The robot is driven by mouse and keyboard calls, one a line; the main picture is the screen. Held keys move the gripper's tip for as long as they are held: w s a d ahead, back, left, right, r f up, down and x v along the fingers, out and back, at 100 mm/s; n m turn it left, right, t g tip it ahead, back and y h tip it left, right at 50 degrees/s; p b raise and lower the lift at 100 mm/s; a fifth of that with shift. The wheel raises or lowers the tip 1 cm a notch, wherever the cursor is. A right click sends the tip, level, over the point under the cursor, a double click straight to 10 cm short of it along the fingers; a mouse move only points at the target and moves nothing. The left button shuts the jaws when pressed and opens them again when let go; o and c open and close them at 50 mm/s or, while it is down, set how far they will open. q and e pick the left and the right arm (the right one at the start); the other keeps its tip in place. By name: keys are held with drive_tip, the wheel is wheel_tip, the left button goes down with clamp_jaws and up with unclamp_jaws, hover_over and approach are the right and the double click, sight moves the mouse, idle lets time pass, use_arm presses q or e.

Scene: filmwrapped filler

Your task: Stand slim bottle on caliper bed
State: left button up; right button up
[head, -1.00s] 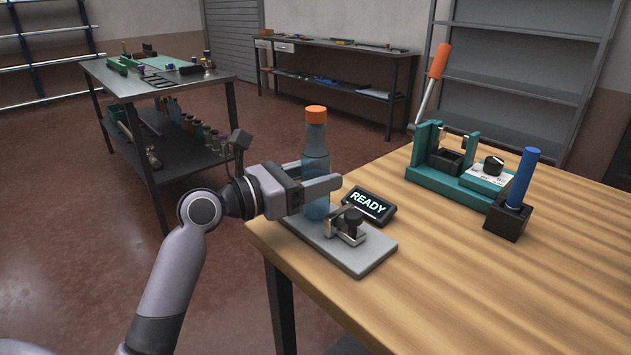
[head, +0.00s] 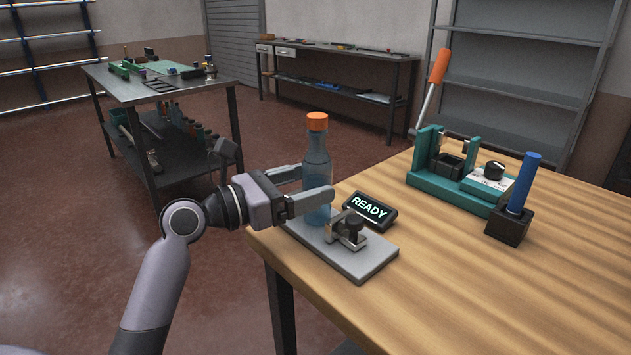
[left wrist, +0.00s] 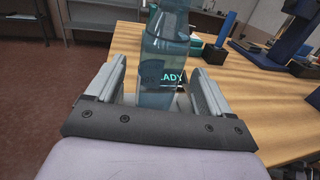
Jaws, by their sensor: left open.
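The slim bottle (head: 317,172) is translucent blue with an orange cap. It stands upright on the grey plate of the caliper bed (head: 369,263), at the plate's far left end, beside the metal caliper clamp (head: 347,228). My left gripper (head: 312,184) is open, with one finger on each side of the bottle. In the left wrist view the bottle (left wrist: 165,50) stands between the spread fingers, with gaps visible on both sides. The bottle's lower end is partly hidden by the near finger. My right gripper is not in view.
A black display reading READY (head: 369,210) sits behind the plate. A teal fixture (head: 455,193) with an orange-handled lever and a blue cylinder in a black block (head: 507,222) stand further right. The table's front right is clear. A dark workbench (head: 160,85) stands at the back left.

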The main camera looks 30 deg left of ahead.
use_arm(q)
drive_tip(key=v, duration=0.9)
drive_tip(key=shift+s+a, duration=0.2)
drive_tip(key=shift+s, duration=0.05)
